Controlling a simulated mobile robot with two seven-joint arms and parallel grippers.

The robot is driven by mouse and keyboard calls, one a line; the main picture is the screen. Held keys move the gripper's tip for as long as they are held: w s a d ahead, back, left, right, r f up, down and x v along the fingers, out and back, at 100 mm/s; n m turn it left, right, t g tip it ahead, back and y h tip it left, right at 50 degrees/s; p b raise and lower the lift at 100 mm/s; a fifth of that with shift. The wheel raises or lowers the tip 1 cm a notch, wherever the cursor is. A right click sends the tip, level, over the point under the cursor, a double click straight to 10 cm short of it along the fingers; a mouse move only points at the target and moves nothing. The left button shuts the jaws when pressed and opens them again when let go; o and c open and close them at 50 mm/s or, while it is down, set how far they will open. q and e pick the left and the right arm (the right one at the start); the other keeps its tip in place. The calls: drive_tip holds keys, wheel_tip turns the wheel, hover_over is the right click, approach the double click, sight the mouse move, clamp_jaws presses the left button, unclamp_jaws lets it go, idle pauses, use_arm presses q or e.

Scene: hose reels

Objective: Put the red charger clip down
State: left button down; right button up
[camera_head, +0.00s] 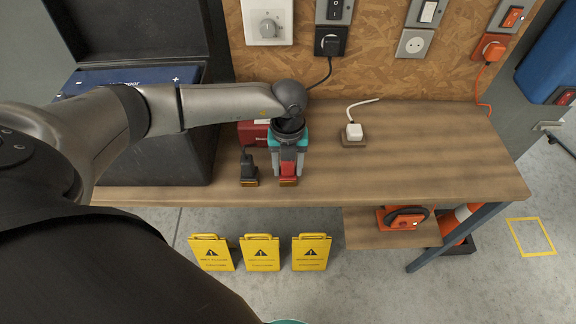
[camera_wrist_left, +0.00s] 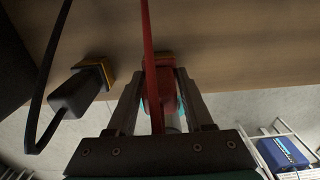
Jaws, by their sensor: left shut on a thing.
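The red charger clip (camera_head: 289,168) is at the front edge of the wooden bench, between the fingers of my left gripper (camera_head: 288,172). In the left wrist view the red clip (camera_wrist_left: 163,90) and its red cable sit between the two fingers of the gripper (camera_wrist_left: 165,85). The gripper is shut on it. The clip's lower end is at an orange-brown block (camera_head: 288,182); I cannot tell whether it rests on it. A black clip (camera_head: 248,167) stands just left on a similar block, and also shows in the wrist view (camera_wrist_left: 76,94).
A red charger box (camera_head: 252,133) stands behind the clips, partly hidden by my arm. A blue battery (camera_head: 130,78) is in a dark case at left.

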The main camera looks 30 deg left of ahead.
use_arm(q)
drive_tip(key=shift+f, duration=0.15)
drive_tip(key=shift+c, duration=1.4)
unclamp_jaws()
wheel_tip(320, 180, up, 12)
drive_tip(key=shift+r+p, duration=0.25)
drive_tip(key=shift+p, duration=0.05)
